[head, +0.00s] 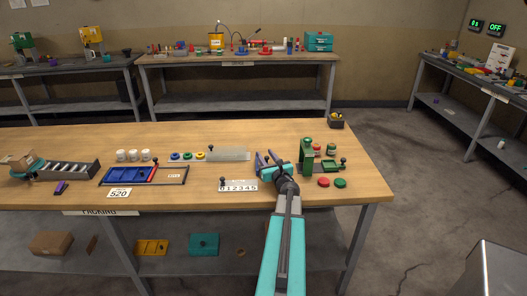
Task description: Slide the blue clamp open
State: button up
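I cannot tell for sure which item is the blue clamp. A blue tray (121,175) with a red bar (152,174) and a dark frame lies on the wooden table, left of centre. My gripper (266,158) is over the right half of the table, left of a green upright press-like device (307,155). My teal arm reaches in from the bottom and hides part of the table's front edge.
A plate with coloured knobs (230,154) lies left of my gripper, and a number strip (239,186) lies in front. Red (323,183) and green (341,183) buttons are to the right. White jars (133,155) stand farther left. The wooden table (367,186) ends at the right.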

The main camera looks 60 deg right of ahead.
jog(key=shift+p+x, duration=0.4)
jog(key=shift+x, duration=1.15)
grip_shut()
jog(key=shift+a, duration=0.1)
